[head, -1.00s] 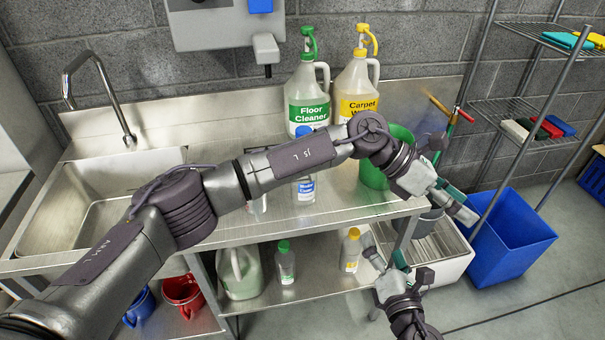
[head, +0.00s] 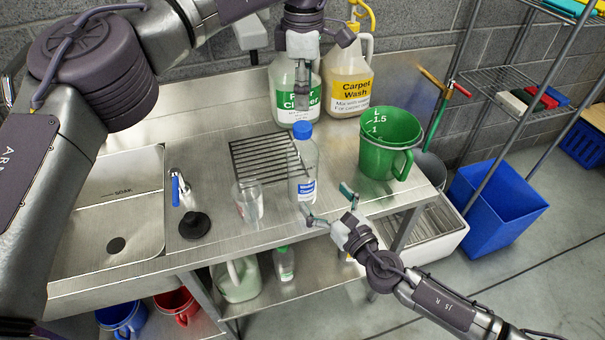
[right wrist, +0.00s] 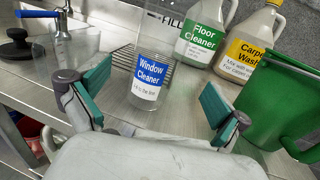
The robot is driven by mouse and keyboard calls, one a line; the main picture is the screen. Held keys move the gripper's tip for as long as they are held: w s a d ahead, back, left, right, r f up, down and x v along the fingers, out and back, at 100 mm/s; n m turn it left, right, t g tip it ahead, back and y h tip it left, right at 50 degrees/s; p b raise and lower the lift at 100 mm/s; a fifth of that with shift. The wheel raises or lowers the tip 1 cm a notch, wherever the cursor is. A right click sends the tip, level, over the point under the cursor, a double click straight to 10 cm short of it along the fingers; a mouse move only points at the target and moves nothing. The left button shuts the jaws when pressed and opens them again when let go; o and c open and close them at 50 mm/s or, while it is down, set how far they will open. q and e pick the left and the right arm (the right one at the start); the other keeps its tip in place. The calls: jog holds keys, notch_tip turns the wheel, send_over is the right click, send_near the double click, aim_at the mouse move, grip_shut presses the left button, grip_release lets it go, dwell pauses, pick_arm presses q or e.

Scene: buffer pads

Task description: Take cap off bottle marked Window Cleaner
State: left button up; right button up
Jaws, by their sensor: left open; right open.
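The Window Cleaner bottle (head: 304,168) stands upright on the steel counter, clear with a blue and white label. Its blue cap (head: 302,130) is on top. In the right wrist view the bottle (right wrist: 150,75) shows between and beyond the fingers, with its top out of frame. My right gripper (head: 328,204) is open and empty at the counter's front edge, just in front and to the right of the bottle's lower part. My left gripper (head: 302,95) points down above and behind the cap in the picture, before the Floor Cleaner jug. Its fingers are seen nearly edge-on and hold nothing visible.
A clear cup (head: 247,201) stands left of the bottle and a green measuring jug (head: 385,150) to its right. Behind are a drain grate (head: 262,157), the Floor Cleaner jug (head: 284,88) and the Carpet Wash jug (head: 349,83). A sink (head: 110,200) is at left.

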aim_at(303, 173)
pick_arm(q)
jog(key=shift+w+a+f, duration=0.1)
jog(key=shift+w, duration=0.1)
pick_arm(e)
jog(key=x, duration=0.9)
jog(key=shift+w+a, duration=0.1)
jog(key=shift+c, duration=0.3)
